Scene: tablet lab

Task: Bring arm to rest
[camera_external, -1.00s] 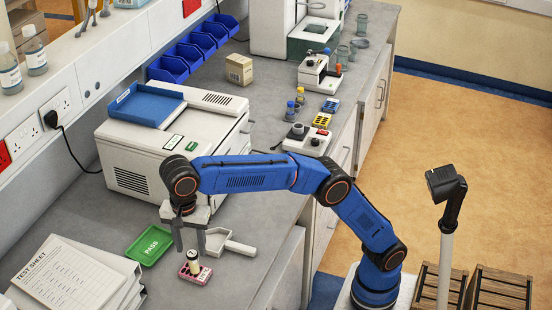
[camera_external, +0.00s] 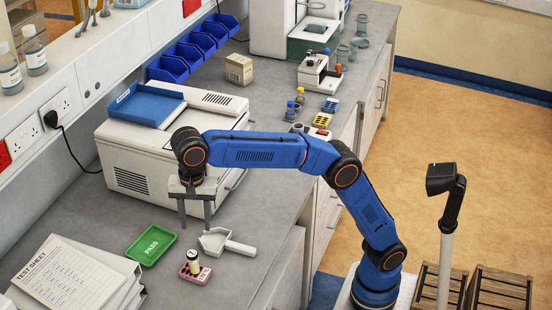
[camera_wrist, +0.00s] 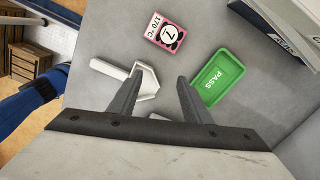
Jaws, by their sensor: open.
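My blue arm reaches over the bench from the right in the external view. My gripper (camera_external: 195,222) points down, open and empty, above the bench in front of the white machine. The block shows from above in the wrist view (camera_wrist: 165,32), marked 7 and 170 °C. The fingers are apart from it.
A white scoop-like tool (camera_external: 228,243) lies close to the fingers, right of them. A green PASS tray (camera_external: 151,244) is to their left. The white machine (camera_external: 140,148) with a blue tray (camera_external: 146,104) stands behind. A test sheet stack (camera_external: 65,277) lies at front left.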

